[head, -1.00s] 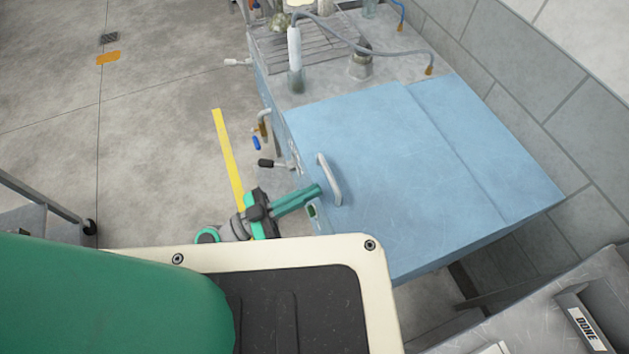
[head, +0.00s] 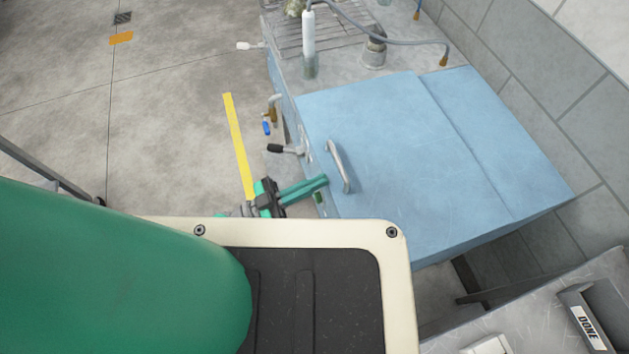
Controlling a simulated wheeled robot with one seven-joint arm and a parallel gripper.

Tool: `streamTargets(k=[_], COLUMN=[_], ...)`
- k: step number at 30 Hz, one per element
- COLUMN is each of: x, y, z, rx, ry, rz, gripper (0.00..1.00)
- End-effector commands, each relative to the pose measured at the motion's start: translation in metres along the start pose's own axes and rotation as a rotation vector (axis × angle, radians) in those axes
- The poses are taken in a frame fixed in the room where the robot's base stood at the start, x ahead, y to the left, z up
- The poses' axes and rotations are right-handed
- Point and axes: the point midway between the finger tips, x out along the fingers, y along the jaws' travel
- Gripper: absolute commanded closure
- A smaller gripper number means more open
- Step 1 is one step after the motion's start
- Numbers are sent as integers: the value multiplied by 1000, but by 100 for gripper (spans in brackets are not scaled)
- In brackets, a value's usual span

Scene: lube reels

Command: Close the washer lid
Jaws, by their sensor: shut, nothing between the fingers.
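The washer is a blue cabinet at the right of centre in the head view. Its blue lid (head: 400,160) lies flat over the top, down level with the fixed blue panel behind it. A pale curved handle (head: 339,166) stands on the lid's left edge. My gripper (head: 326,181) is shut and empty, its green fingers pointing right at the lid's left edge, just left of the handle. I cannot tell whether the fingertips touch the handle or the lid.
A sink top with a drain grate (head: 309,38), a brush and a hose adjoins the lid at the back. A black-handled lever (head: 285,149) juts from the washer's left side. A grey bench with a DONE tray (head: 585,320) is at the lower right. Floor at left is open.

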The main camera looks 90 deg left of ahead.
Motion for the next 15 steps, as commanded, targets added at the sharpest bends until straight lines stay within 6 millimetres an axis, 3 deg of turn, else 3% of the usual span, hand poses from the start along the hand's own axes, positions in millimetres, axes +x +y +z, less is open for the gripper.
streamTargets(k=[6,15], x=[16,-44], y=[2,0], z=[-36,-37], rx=[12,10], ry=[13,16], rz=[13,8], gripper=[100,100])
